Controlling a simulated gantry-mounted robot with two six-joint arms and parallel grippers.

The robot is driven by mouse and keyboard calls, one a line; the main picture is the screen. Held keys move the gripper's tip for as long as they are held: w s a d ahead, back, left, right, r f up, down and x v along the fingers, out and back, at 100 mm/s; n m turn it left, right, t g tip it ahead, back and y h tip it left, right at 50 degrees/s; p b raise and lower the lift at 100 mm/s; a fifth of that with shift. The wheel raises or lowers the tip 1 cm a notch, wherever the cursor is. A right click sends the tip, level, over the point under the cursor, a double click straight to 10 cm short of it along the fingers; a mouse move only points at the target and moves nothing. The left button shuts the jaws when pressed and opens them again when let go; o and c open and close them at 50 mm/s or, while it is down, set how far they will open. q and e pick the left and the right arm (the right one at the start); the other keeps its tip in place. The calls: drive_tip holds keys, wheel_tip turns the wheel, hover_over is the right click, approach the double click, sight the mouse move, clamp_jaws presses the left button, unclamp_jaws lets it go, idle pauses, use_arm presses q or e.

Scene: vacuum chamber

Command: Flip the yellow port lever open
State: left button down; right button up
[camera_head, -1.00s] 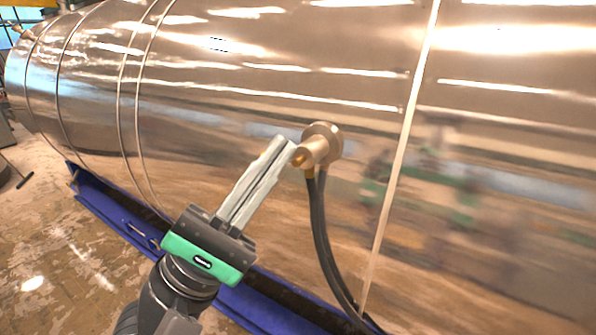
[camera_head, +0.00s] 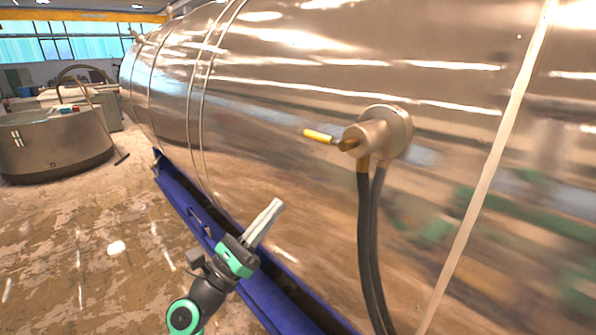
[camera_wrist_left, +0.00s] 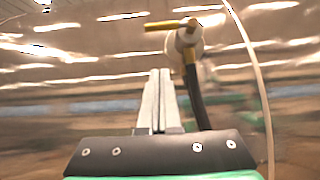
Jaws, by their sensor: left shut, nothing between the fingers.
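The yellow lever (camera_head: 319,136) sticks out to the left from the brass-coloured port (camera_head: 384,132) on the side of the big shiny metal chamber (camera_head: 270,110). In the left wrist view the lever (camera_wrist_left: 168,25) lies nearly level, left of the port's body (camera_wrist_left: 187,40). My left gripper (camera_head: 276,203) is below and to the left of the lever, apart from it, with its pale fingers shut and empty. In the wrist view the fingers (camera_wrist_left: 160,72) point up toward the port. My right gripper is not in view.
Dark hoses (camera_head: 369,240) hang from the port down the chamber's side. A blue base rail (camera_head: 190,205) runs under the chamber. A grey round tank (camera_head: 55,145) stands at the far left. The floor (camera_head: 90,235) left of the rail is clear.

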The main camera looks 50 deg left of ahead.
sight(319, 137)
use_arm(q)
drive_tip(key=s+r+p+x, duration=0.1)
drive_tip(key=r+p+x, duration=0.1)
drive_tip(key=x, duration=1)
drive_tip(key=shift+r+p, duration=0.35)
drive_tip(key=shift+m, duration=0.3)
